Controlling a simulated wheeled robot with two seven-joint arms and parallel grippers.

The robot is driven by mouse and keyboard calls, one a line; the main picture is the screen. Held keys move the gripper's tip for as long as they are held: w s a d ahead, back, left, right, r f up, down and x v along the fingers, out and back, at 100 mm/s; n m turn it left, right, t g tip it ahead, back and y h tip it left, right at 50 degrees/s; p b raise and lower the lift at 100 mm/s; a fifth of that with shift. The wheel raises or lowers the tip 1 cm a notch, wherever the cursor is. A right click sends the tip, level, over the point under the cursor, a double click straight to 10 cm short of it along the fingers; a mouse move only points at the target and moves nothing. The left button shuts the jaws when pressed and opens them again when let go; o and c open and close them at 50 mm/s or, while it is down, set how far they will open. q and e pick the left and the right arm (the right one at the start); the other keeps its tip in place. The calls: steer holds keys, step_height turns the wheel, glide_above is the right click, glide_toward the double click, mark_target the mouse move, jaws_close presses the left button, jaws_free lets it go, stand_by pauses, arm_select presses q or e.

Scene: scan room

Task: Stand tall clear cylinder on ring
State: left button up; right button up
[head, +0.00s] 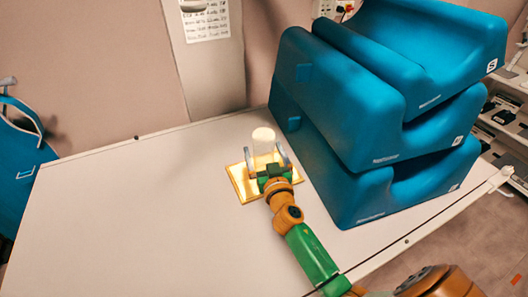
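A pale, whitish translucent cylinder (263,140) stands upright over a yellow-gold square plate (237,184) on the white table. My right gripper (266,158) reaches in from the front, with one grey finger on each side of the cylinder. I cannot tell whether the fingers touch it. The cylinder's foot is hidden behind the gripper's green and dark body, so I cannot tell whether it rests on the plate or is held above it. No ring can be made out clearly. My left gripper is not in view.
Large blue foam cushions (345,110) are stacked on the table just right of the plate, close to my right arm. The white table (130,220) is clear to the left and front. A wall with a paper notice (207,20) stands behind. Shelves (505,125) stand at the right.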

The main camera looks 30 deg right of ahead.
steer(key=shift+r, duration=0.15)
steer(key=b+v, duration=0.2)
steer(key=v, duration=0.9)
steer(key=shift+f, duration=0.25)
steer(key=shift+s+a+r, duration=0.15)
steer(key=shift+s, duration=0.3)
